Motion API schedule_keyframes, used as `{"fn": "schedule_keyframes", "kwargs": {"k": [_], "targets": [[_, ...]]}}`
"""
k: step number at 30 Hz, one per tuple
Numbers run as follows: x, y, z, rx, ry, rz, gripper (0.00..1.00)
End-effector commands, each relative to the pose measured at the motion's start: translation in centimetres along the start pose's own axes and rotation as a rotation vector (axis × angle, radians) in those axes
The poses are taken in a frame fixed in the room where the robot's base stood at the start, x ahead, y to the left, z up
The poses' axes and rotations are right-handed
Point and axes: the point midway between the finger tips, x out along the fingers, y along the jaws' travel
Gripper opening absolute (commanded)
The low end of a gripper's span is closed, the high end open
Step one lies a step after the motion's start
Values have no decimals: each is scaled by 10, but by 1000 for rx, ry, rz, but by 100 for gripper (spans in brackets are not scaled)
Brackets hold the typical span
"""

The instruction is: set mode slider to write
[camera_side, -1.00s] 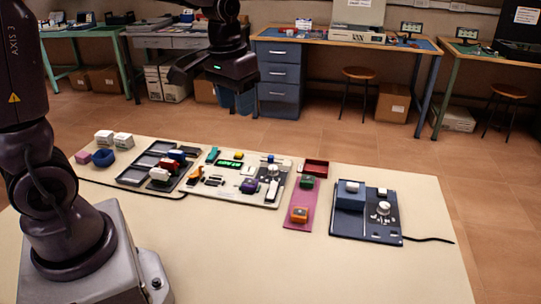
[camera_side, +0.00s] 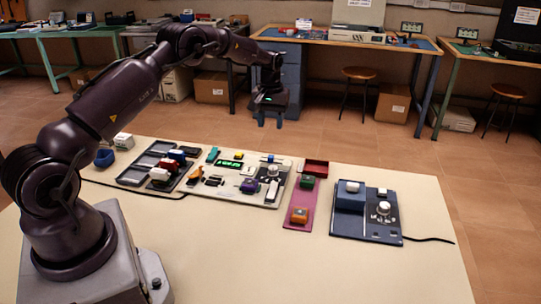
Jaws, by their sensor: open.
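A white control panel (camera_side: 224,191) lies flat on the table, with a lit green display (camera_side: 229,164) and several switches, knobs and coloured parts. I cannot tell which part is the mode slider, and no label is legible. A dark blue device (camera_side: 367,228) with a white knob (camera_side: 383,208) and a raised blue block (camera_side: 350,200) lies to the right. My gripper (camera_side: 270,122) is open and empty, with its fingers pointing down. In the picture it appears above the right part of the white panel, well clear of it.
A dark compartment tray (camera_side: 131,176) with red, white and blue pieces is left of the panel. A pink mat (camera_side: 301,196) holds a green and an orange piece, with a red tray (camera_side: 316,167) behind. The table front (camera_side: 330,275) is clear.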

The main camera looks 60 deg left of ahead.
Motion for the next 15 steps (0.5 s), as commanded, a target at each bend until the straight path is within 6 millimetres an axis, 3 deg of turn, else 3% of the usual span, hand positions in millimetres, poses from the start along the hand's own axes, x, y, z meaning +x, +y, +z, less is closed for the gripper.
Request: {"fn": "schedule_keyframes", "kwargs": {"k": [15], "targets": [[100,0,0,2,-1,0,45]]}}
